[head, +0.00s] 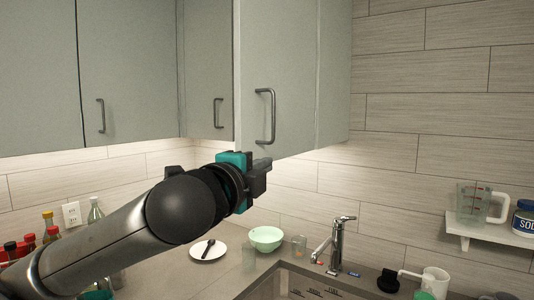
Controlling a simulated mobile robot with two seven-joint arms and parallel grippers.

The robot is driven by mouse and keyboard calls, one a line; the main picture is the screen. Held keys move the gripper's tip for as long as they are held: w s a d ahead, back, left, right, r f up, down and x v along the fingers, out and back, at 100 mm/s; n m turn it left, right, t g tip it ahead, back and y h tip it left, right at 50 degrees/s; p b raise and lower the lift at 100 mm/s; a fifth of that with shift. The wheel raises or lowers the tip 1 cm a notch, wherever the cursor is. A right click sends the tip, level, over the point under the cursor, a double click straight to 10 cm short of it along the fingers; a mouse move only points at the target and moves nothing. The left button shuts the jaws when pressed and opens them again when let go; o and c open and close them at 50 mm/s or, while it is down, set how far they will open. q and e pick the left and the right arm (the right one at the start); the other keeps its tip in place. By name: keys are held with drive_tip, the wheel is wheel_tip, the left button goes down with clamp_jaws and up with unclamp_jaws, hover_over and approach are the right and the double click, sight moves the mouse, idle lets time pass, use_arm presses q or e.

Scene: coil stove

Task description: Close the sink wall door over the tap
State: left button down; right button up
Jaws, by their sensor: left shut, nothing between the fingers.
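The grey-green wall door (290,70) is at upper centre, above and left of the tap (336,240). Its dark bar handle (272,116) is upright near its left side. The door seems to stand out from the neighbouring cabinets, but I cannot tell by how much. My left gripper (265,166), dark with teal parts, is shut and empty. It shows just below the handle and the door's bottom edge; I cannot tell whether it touches the door. My right gripper is not in view.
Other wall cabinet doors (130,70) on the left look shut. Below are a white plate (208,252), a green bowl (266,238), glasses and a sink. Bottles (48,225) stand at lower left. A shelf (480,226) at right holds a measuring jug.

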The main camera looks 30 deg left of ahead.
sight(264, 156)
use_arm(q)
drive_tip(key=w+a+p, duration=0.1)
drive_tip(key=w, duration=0.2)
drive_tip(key=w+a, duration=0.2)
drive_tip(key=w+a+p, duration=0.1)
drive_tip(key=w+a, duration=0.1)
drive_tip(key=w, duration=0.1)
drive_tip(key=shift+w+p, duration=0.3)
drive_tip(key=shift+w, duration=0.1)
